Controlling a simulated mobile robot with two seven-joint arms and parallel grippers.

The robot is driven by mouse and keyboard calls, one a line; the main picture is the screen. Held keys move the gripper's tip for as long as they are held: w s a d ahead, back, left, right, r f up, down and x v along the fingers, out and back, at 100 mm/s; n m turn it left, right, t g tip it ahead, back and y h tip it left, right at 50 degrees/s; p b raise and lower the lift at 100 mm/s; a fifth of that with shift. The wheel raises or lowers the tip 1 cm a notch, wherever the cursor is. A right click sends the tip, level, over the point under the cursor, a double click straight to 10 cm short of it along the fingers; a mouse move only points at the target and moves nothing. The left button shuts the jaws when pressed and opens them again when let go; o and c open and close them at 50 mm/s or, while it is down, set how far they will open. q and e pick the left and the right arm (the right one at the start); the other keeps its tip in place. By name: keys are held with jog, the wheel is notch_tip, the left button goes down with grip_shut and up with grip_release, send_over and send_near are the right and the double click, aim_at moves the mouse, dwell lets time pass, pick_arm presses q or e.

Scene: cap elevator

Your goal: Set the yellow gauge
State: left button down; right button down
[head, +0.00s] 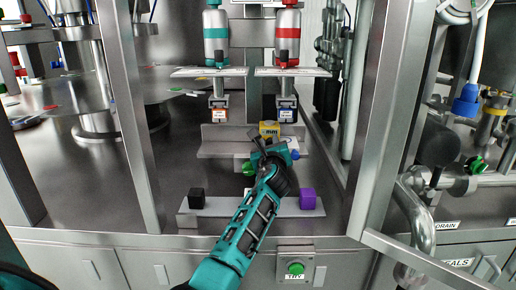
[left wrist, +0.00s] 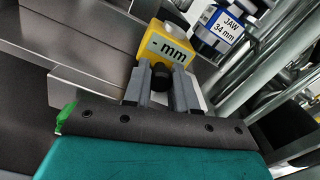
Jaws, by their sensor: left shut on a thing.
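The yellow gauge (head: 269,128) stands on a grey metal ledge at the centre of the head view, below the two hanging jaws. In the left wrist view the gauge (left wrist: 177,46) shows a white label reading "- mm", with no number that I can make out. A small black knob (left wrist: 161,79) is on its near side. My left gripper (head: 264,143) reaches up from below to the gauge. In the left wrist view its fingers (left wrist: 160,84) are shut on the knob, one on each side. My right gripper is not in view.
A black block (head: 197,198) and a purple block (head: 307,199) sit on the lower shelf. Metal posts flank the opening. A green TRY button (head: 296,268) is below.

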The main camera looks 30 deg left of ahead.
pick_arm(q)
jog(key=shift+d+f, duration=0.1)
jog(key=c, duration=0.9)
grip_release()
jog(key=shift+s, duration=0.1)
jog(key=p+v, duration=0.3)
jog(key=v, duration=0.9)
jog(key=shift+s+d, duration=0.25)
jog(key=shift+s, duration=0.05)
